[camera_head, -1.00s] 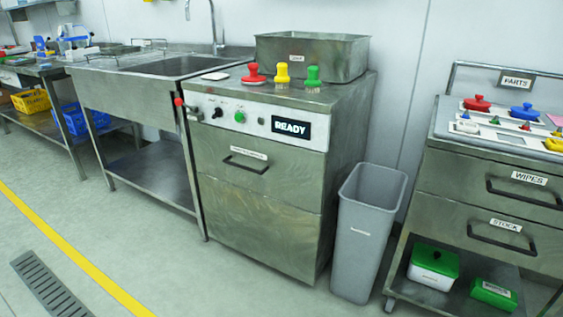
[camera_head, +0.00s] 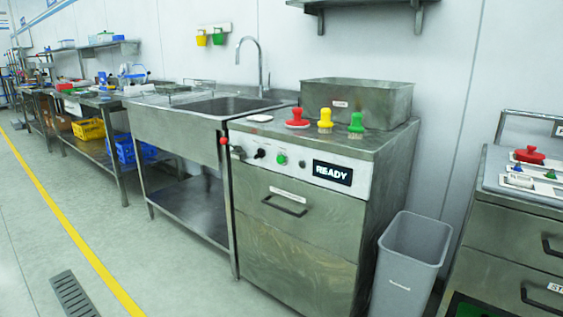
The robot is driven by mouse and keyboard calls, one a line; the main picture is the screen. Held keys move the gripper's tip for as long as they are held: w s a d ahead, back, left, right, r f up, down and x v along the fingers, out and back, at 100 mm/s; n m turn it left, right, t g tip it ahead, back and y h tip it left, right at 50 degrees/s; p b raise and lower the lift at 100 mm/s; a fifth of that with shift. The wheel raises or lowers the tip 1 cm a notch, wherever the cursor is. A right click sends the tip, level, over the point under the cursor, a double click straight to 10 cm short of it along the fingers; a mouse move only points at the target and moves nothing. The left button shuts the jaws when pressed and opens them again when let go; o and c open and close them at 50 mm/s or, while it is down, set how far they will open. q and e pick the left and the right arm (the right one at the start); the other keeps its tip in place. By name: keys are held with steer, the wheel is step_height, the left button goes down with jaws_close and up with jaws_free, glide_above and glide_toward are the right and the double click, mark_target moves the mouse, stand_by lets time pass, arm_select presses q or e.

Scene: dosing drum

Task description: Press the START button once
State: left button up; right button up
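A steel machine cabinet (camera_head: 290,228) stands near the middle of the head view. Its sloped white front panel carries a green button (camera_head: 282,159), which looks like the START button; its small label is too blurred to read. A black knob (camera_head: 260,153) and a red-tipped lever (camera_head: 224,141) sit to the left of it. A dark display (camera_head: 332,172) to the right reads READY. Neither of my grippers is in view.
Red, yellow and green brushes (camera_head: 326,121) and a steel bin (camera_head: 357,102) stand on the cabinet. A sink table (camera_head: 175,122) is at left, a grey waste bin (camera_head: 412,258) and a drawer cart (camera_head: 505,232) at right. The floor in front is clear.

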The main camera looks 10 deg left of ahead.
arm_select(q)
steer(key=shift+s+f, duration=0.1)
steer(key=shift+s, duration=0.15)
